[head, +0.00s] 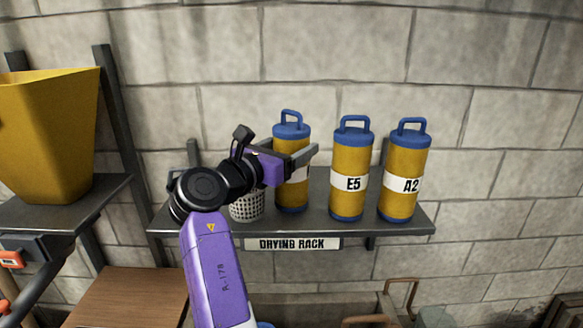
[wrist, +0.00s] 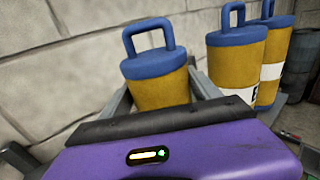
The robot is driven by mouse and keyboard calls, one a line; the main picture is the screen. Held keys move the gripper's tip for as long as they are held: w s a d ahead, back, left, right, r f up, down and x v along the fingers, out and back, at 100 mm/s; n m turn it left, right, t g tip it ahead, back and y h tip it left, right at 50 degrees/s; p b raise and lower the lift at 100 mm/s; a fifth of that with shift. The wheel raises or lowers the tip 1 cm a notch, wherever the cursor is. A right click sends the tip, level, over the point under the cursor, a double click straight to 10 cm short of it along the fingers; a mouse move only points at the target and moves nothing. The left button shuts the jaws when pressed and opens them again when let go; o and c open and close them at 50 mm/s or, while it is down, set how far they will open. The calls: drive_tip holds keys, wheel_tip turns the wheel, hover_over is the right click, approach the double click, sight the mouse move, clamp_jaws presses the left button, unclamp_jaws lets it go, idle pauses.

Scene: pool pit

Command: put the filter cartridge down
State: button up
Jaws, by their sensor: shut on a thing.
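The filter cartridge (head: 292,192) is a yellow cylinder with a blue cap, handle and base and a white band. It is upright at the drying rack shelf (head: 330,222), left of two similar cartridges. My gripper (head: 292,158) is shut on its upper body, one finger on each side. In the wrist view the cartridge (wrist: 160,92) stands between the fingers, its lower part hidden by my gripper (wrist: 162,100). Its base is at or just over the shelf; I cannot tell if it touches. Its label is mostly covered.
Cartridges E5 (head: 352,200) and A2 (head: 404,200) stand to the right on the shelf. A white perforated basket (head: 247,206) is close on the left, partly behind my arm. A yellow bin (head: 45,140) stands on the left shelf. A block wall is behind.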

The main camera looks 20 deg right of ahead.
clamp_jaws()
drive_tip(key=shift+r, duration=0.1)
